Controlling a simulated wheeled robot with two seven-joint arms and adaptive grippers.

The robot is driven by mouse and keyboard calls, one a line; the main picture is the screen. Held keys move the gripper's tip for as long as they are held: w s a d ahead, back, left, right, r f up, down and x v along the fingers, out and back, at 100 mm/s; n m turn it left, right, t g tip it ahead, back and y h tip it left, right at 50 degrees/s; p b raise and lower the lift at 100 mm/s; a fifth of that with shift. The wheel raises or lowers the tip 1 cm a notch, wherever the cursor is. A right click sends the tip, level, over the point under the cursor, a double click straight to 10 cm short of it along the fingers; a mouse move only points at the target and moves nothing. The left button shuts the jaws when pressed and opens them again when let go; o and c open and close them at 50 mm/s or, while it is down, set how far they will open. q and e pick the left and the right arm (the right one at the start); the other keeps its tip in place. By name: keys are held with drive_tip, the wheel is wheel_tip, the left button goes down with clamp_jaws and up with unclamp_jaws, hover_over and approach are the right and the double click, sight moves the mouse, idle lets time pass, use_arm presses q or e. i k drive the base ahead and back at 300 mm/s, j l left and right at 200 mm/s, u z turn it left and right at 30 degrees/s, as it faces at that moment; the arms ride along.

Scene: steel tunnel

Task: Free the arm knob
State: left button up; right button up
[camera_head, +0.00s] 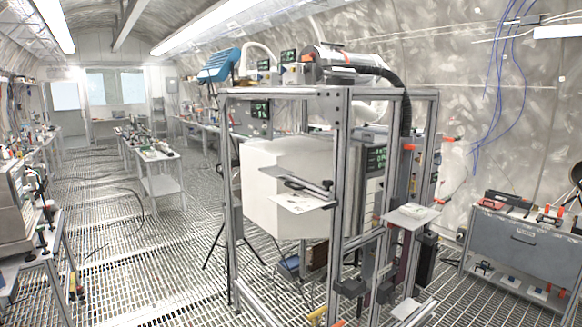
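No part can be surely identified as the arm knob. A tall metal frame (343,170) stands in the middle of the view and carries a large white box (285,185). Small red-orange handle-like parts stick out on its right side, one at the upper right (450,138) and one lower down (437,201). They are too small to tell whether either is a knob or how it is fastened. Dark blocks (351,287) sit low on the frame. Neither of my grippers shows in the head view.
A grey cabinet (520,243) with tools on top stands at the right. A work table (160,184) stands behind at the left, and a cluttered bench (45,258) at the left edge. Grated floor (150,265) between bench and frame is mostly clear, with a cable farther back.

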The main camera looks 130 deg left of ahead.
sight(327, 184)
drive_tip(key=u, duration=4.1)
